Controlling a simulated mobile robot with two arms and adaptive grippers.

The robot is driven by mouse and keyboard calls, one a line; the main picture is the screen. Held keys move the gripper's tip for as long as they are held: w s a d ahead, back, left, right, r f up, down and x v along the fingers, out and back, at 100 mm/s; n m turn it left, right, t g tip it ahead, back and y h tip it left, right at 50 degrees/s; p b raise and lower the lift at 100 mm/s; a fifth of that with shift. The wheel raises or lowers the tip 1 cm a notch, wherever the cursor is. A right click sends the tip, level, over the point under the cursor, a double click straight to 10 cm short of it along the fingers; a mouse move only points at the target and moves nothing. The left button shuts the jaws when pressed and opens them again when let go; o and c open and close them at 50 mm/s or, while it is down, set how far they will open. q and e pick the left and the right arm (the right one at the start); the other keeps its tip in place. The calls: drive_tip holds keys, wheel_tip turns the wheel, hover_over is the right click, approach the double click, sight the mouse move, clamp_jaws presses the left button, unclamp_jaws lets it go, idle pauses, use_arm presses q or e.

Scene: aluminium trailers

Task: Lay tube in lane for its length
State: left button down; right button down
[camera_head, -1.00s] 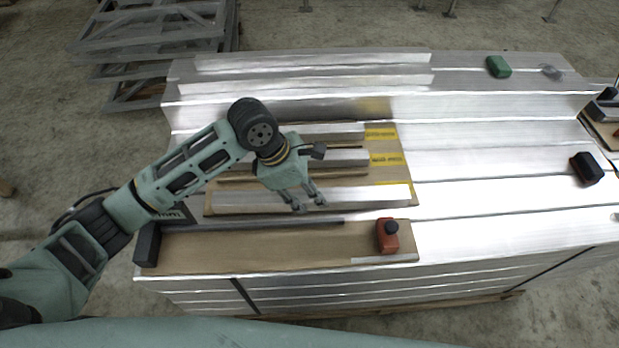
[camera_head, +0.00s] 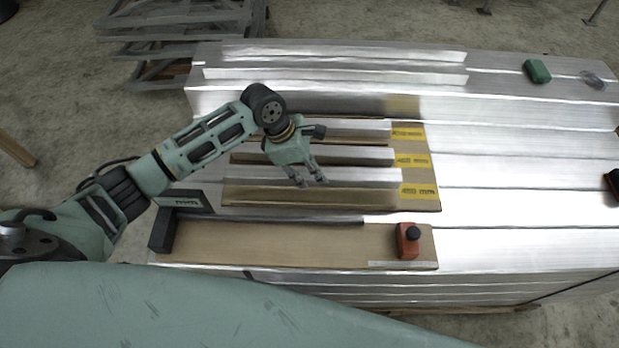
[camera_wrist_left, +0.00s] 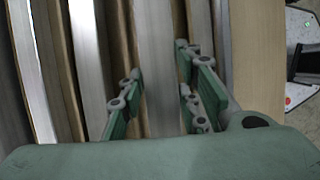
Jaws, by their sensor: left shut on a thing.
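A cardboard board (camera_head: 300,196) has three yellow labels at its right end. Two silver tubes lie along its rear lanes, a far tube (camera_head: 365,130) and a middle tube (camera_head: 355,155). My left gripper (camera_head: 308,183) is shut on a front silver tube (camera_head: 370,177), roughly parallel to the others. Its right end is beside the front label (camera_head: 418,191). I cannot tell whether it touches the board. The left wrist view shows the gripper (camera_wrist_left: 160,100) with a finger on each side of the held tube (camera_wrist_left: 155,50). My right gripper is not in view.
A second cardboard (camera_head: 310,247) at the front carries a red block (camera_head: 408,241) with a black knob and a black angle stop (camera_head: 163,228). A green block (camera_head: 537,71) sits at the back right. The metal surface right of the board is mostly clear.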

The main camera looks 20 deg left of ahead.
sight(306, 172)
use_arm(q)
wheel_tip(306, 172, down, 3)
drive_tip(key=shift+a+f, duration=0.1)
drive_tip(key=shift+f, duration=0.4)
drive_tip(key=shift+w, duration=0.1)
drive_tip(key=c, duration=1.3)
unclamp_jaws()
drive_tip(key=shift+f, duration=0.15)
drive_tip(key=v, duration=1.2)
drive_tip(key=shift+a+p, duration=0.1)
drive_tip(key=shift+p, duration=0.3)
